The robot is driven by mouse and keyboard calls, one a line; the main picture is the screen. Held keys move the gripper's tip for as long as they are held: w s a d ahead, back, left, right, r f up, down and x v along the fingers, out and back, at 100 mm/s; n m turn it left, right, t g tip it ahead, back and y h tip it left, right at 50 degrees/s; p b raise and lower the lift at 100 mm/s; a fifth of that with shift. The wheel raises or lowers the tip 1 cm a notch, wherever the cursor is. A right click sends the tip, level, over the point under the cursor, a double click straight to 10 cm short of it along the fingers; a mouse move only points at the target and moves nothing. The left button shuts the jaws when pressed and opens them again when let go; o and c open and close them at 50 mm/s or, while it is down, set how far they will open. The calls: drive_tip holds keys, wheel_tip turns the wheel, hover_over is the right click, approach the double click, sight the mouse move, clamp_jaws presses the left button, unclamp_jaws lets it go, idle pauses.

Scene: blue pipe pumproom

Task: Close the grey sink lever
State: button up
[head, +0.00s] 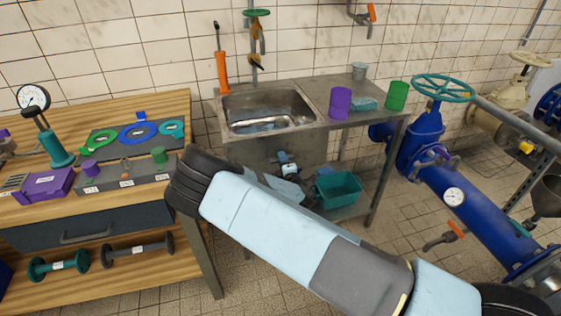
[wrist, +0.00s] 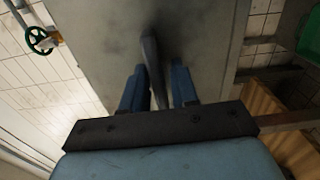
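A grey bar, which looks like the grey sink lever (wrist: 150,52), stands out in front of a grey panel (wrist: 205,45) in the wrist view. My gripper (wrist: 160,69) has its two blue fingers apart, one on each side of the bar. The bar is nearer the left finger, with a visible gap to the right finger; I cannot tell whether it touches the left one. In the head view the steel sink (head: 268,107) is set in a metal counter.
A wooden workbench (head: 150,110) stands at the left, close to my arm. A purple cup (head: 340,103) and a green cup (head: 397,95) stand on the counter. A teal crate (head: 338,190) sits on the shelf below. A blue pipe (head: 470,205) runs along the right.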

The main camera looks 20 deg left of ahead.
drive_tip(key=shift+o, duration=0.8)
drive_tip(key=v, duration=1.3)
drive_tip(key=shift+s+d, duration=0.25)
drive_tip(key=shift+d, duration=0.05)
